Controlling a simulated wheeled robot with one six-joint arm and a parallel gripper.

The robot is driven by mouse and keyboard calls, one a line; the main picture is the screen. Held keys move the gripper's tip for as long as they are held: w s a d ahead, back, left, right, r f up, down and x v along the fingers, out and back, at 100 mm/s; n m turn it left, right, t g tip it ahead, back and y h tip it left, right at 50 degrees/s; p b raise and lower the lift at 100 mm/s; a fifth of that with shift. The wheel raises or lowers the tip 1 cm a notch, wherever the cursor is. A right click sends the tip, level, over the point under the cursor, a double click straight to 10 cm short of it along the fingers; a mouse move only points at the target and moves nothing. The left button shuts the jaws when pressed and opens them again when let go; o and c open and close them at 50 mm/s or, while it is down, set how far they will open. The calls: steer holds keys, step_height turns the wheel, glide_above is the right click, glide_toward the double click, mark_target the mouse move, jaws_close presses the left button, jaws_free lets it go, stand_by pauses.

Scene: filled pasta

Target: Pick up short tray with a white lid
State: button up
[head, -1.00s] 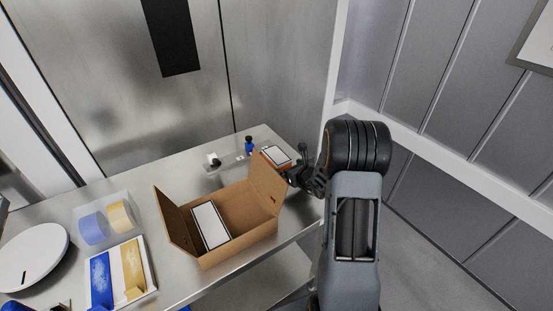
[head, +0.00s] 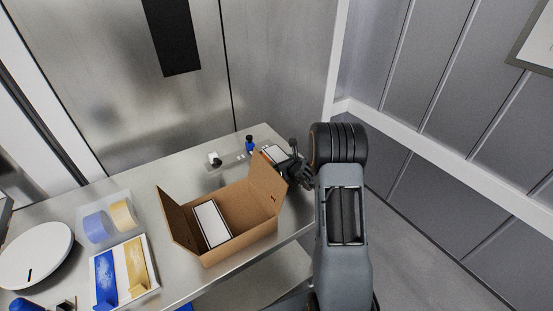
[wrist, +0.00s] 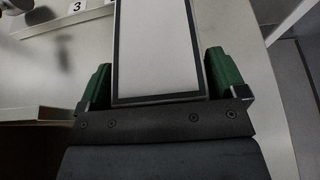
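A short tray with a white, dark-bordered lid (head: 270,152) lies at the far right of the steel table, behind the cardboard box; my gripper partly hides it in the head view. In the wrist view the tray (wrist: 160,50) reaches in between my two green fingers. My gripper (head: 290,160) is at its right end, with one finger on each side; in the wrist view my gripper (wrist: 162,80) looks open, the fingers very close to the tray's sides. I cannot see a clear gap or firm contact. A second white-lidded tray (head: 211,223) lies inside the box.
The open cardboard box (head: 240,240) stands just left of my gripper, its raised flap near it. A small blue bottle (head: 250,146) stands behind. A clear container (head: 107,222), a blue-and-yellow tray (head: 122,271) and a white round device (head: 36,252) are at left.

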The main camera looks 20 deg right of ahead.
steer(key=c, duration=0.8)
steer(key=shift+r, duration=0.2)
